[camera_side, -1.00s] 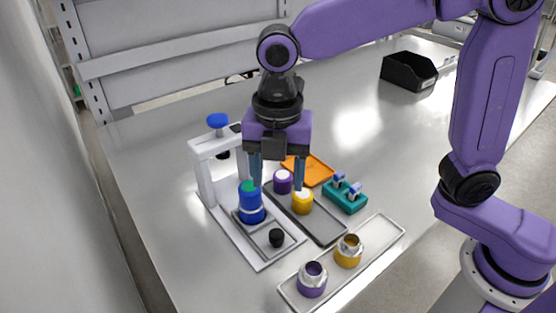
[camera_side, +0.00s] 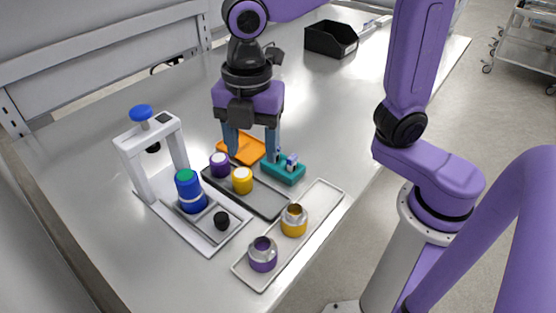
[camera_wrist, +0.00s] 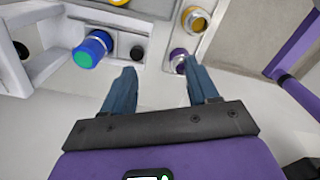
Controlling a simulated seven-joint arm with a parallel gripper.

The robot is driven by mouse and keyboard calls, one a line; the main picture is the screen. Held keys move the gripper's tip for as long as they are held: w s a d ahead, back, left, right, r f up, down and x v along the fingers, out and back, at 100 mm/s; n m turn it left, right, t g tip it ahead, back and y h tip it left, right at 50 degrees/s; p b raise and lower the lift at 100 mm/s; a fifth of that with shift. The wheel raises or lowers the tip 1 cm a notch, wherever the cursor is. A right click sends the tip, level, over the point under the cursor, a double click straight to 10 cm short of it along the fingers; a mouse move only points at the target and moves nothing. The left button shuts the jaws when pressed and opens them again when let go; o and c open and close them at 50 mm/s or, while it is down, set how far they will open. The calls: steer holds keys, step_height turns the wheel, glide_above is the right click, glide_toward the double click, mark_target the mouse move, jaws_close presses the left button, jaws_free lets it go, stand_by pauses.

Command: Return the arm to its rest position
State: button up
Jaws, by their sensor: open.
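My gripper (camera_side: 252,152) is open and empty in the side view. Its two blue fingers point down at the back of the work area, in front of the orange tray (camera_side: 236,147) and near the teal block (camera_side: 283,172) in the picture. Its height above them is hard to judge. In the wrist view the open fingers (camera_wrist: 157,80) have nothing between them.
Purple (camera_side: 219,167) and yellow (camera_side: 242,182) white-topped parts stand on a dark tray (camera_side: 268,204). A light tray (camera_side: 322,203) holds purple (camera_side: 262,256) and yellow (camera_side: 294,222) parts with metal tops. A black bin (camera_side: 330,39) stands behind.

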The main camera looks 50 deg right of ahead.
steer(key=s+d+f+m, duration=0.3)
steer(key=s+d+m, duration=0.2)
steer(key=d, duration=0.3)
steer(key=s+d+f+m, duration=0.3)
steer(key=s+d+m, duration=0.2)
steer(key=s+d, duration=0.3)
